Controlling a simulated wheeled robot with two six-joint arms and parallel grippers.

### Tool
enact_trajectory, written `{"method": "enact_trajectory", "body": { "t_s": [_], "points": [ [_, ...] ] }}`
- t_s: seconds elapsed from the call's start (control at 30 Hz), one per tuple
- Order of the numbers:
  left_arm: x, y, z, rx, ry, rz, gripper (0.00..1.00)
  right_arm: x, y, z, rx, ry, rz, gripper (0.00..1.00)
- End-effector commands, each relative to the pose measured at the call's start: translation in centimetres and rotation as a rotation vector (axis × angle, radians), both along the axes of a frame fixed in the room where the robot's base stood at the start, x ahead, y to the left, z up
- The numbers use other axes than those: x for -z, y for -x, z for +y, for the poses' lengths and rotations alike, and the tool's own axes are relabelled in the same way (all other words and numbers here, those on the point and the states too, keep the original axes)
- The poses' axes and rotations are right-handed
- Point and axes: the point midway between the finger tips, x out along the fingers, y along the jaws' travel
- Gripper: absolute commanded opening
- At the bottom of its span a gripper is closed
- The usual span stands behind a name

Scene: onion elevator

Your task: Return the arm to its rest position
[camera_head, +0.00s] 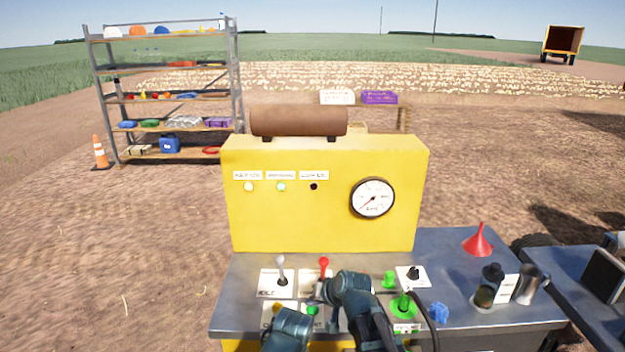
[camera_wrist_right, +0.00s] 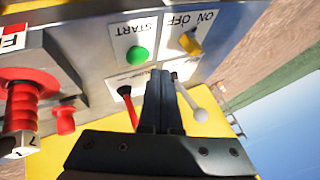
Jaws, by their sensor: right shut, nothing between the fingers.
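My right gripper (camera_wrist_right: 160,85) is shut and empty in the right wrist view. Its dark fingers show over the control panel, between a red-handled lever (camera_wrist_right: 128,105) and a grey-handled lever (camera_wrist_right: 195,105); whether they touch either cannot be told. Beyond the fingertips are a green START button (camera_wrist_right: 138,54) and a yellow ON/OFF switch (camera_wrist_right: 190,43). In the head view my right arm (camera_head: 352,290) reaches over the front of the panel, and its fingertips are hard to make out. The red lever (camera_head: 323,265) and grey lever (camera_head: 281,268) stand behind it.
A yellow machine (camera_head: 325,225) with a gauge (camera_head: 372,198) rises behind the panel. A red funnel (camera_head: 478,240), metal jug (camera_head: 530,284) and blue crumpled item (camera_head: 439,312) are to the right.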

Motion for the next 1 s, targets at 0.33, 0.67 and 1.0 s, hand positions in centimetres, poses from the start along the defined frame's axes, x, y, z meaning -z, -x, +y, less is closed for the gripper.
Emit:
{"method": "enact_trajectory", "body": {
  "t_s": [0.33, 0.67, 1.0],
  "points": [
    [0.0, 0.0, 0.0, 0.0, 0.0, 0.0, 0.8, 4.9, 18.2, -3.7, -0.317, 0.491, 0.377, 0.0],
    [0.0, 0.0, 0.0, 0.0, 0.0, 0.0, 0.8, 4.8, 22.5, -6.1, -0.374, 0.633, 0.498, 0.0],
    [0.0, 0.0, 0.0, 0.0, 0.0, 0.0, 0.8, 4.8, 22.4, -6.0, -0.373, 0.63, 0.495, 0.0]
  ]
}}
